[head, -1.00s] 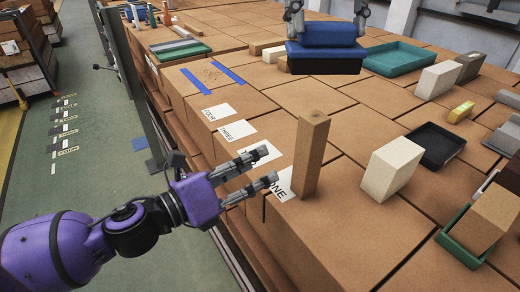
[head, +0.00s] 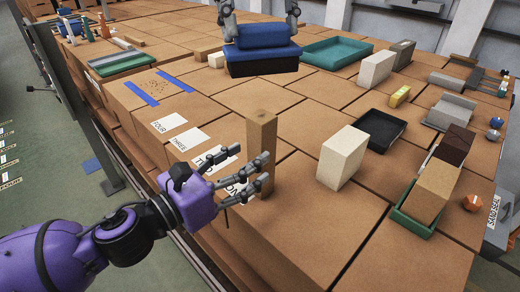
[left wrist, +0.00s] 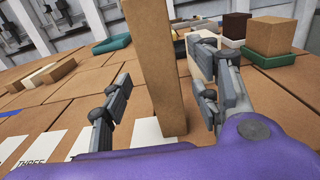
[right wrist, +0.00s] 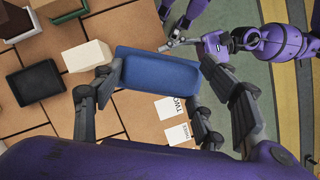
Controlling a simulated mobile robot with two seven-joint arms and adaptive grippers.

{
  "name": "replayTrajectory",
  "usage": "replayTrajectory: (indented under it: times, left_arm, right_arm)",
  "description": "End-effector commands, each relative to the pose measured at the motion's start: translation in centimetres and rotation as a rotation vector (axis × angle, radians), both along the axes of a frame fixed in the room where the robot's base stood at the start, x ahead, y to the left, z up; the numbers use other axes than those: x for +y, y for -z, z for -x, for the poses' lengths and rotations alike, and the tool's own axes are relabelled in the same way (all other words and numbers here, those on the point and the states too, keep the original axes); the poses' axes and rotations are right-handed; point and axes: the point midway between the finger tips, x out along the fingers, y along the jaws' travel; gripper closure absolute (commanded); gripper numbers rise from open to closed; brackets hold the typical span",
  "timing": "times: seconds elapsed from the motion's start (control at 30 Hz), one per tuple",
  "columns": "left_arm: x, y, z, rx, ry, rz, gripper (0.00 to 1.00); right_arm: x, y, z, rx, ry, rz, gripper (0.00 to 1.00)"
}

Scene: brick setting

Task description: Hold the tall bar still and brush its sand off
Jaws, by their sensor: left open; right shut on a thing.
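The tall brown bar (head: 262,135) stands upright on the brick surface by the number cards. My left gripper (head: 264,172) is open around its lower part. In the left wrist view, the bar (left wrist: 155,65) rises between the two spread fingers of the left gripper (left wrist: 160,95), with gaps visible beside it. Sand on the bar is too fine to make out. My right gripper (head: 261,25) is shut on a blue brush-like block (head: 262,48) with a dark underside, farther back. The block (right wrist: 155,80) also shows between its fingers in the right wrist view.
A cream block (head: 342,158) and a black tray (head: 381,127) stand right of the bar. A green tray (head: 412,221) holds a tan block (head: 432,190). Blue tape strips (head: 142,94) flank dark specks at the left. A teal tray (head: 337,50) lies behind.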

Motion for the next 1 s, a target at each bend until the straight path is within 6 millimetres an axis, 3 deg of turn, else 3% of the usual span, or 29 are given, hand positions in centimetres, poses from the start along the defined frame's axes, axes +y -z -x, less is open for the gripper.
replayTrajectory:
  times: [0.1, 0.3, 0.7, 1.0]
  left_arm:
    - [-1.7, -0.2, -1.6, -0.003, 0.002, 0.003, 0.44]
    - [-3.2, -0.1, -3.2, -0.001, 0.0, 0.002, 0.44]
    - [-3.7, 0.0, -3.7, 0.001, 0.0, 0.0, 0.44]
    - [-3.7, 0.0, -3.7, 0.001, 0.0, 0.001, 0.82]
  right_arm:
    - [0.0, -0.1, 0.0, -0.001, 0.0, 0.0, 0.55]
    - [0.0, -0.1, 0.0, -0.001, 0.0, 0.0, 0.55]
    - [0.0, -0.1, 0.0, -0.001, 0.0, 0.0, 0.55]
    - [0.0, -0.1, 0.0, -0.001, 0.0, 0.0, 0.55]
